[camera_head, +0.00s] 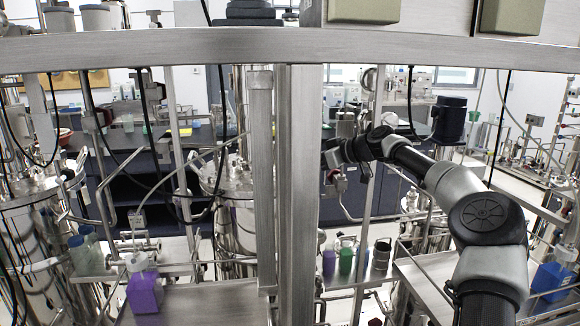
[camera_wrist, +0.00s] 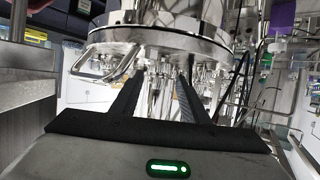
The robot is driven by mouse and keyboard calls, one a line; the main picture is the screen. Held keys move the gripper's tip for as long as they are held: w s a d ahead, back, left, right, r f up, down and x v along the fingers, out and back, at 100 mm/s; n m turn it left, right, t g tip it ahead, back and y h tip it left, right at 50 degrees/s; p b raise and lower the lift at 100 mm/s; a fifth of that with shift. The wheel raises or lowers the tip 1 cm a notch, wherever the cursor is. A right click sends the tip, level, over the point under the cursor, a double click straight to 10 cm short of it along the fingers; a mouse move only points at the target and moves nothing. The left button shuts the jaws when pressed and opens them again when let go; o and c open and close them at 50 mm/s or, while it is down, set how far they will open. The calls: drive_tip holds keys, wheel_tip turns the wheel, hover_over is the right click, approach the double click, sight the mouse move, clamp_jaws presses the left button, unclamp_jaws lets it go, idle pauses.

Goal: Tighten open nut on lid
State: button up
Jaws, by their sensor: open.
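A shiny steel vessel with a flanged rim (camera_wrist: 200,42) fills the top middle of the wrist view, just beyond my fingers. Bolt or clamp parts line the rim, but I cannot tell which one is the open nut. My gripper (camera_wrist: 158,78) is open, with its two dark fingers apart and nothing seen between them. In the head view my gripper (camera_head: 338,160) is right of the central post, at the end of my arm reaching in from the right. A steel vessel (camera_head: 236,225) stands left of that post, partly hidden by it.
A thick upright post (camera_head: 302,200) and a wide crossbar (camera_head: 150,48) block part of the head view. A purple bottle (camera_head: 145,290) stands at the lower left and a blue one (camera_head: 552,280) at the right. Small purple and green bottles (camera_head: 346,260) stand near the middle. Hoses and pipes crowd the skid.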

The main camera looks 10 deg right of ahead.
drive_tip(key=shift+x, duration=2.15)
drive_tip(key=c, duration=0.8)
drive_tip(key=shift+o, duration=0.2)
drive_tip(key=shift+f, duration=0.15)
